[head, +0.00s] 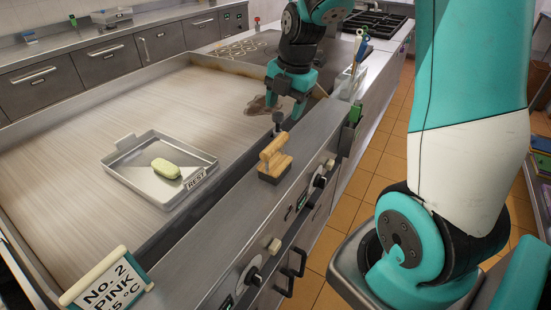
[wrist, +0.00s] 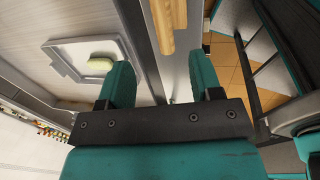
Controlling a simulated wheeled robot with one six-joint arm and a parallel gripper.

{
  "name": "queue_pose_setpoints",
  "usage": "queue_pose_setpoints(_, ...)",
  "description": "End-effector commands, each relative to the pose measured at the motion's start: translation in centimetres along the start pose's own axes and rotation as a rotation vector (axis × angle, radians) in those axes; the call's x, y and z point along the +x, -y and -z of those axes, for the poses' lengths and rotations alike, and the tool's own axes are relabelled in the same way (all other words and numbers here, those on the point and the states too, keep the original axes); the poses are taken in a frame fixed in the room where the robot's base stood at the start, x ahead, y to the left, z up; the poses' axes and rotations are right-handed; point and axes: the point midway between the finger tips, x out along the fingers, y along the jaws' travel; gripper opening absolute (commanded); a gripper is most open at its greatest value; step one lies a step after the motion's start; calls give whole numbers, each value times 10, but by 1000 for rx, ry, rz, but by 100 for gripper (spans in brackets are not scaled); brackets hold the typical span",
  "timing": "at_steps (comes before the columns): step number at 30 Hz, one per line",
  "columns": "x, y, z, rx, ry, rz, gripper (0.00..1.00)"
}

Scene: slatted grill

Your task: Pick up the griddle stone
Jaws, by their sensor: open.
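A block with a light wooden handle (head: 273,158), which looks like the griddle stone, rests on the steel front ledge of the grill. Its wooden handle also shows in the wrist view (wrist: 168,22), at the top edge and between the lines of my two fingers. My gripper (head: 285,104) is open and empty, pointing down beyond the block in the head view. The fingers show apart in the wrist view (wrist: 163,78). They do not touch the block. The underside of the block is hidden.
A shallow metal tray (head: 133,145) marked REST sits on the griddle plate (head: 60,155) with a pale green bar (head: 166,168) in it. A sign (head: 106,284) stands at the near left corner. Control knobs line the front panel.

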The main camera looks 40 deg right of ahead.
Motion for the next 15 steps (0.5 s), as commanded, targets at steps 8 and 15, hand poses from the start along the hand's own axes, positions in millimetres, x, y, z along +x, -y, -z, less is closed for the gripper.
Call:
queue_pose_setpoints(8,62,1,2,1,-5,6,59)
queue_pose_setpoints(15,88,0,2,1,-2,1,59)
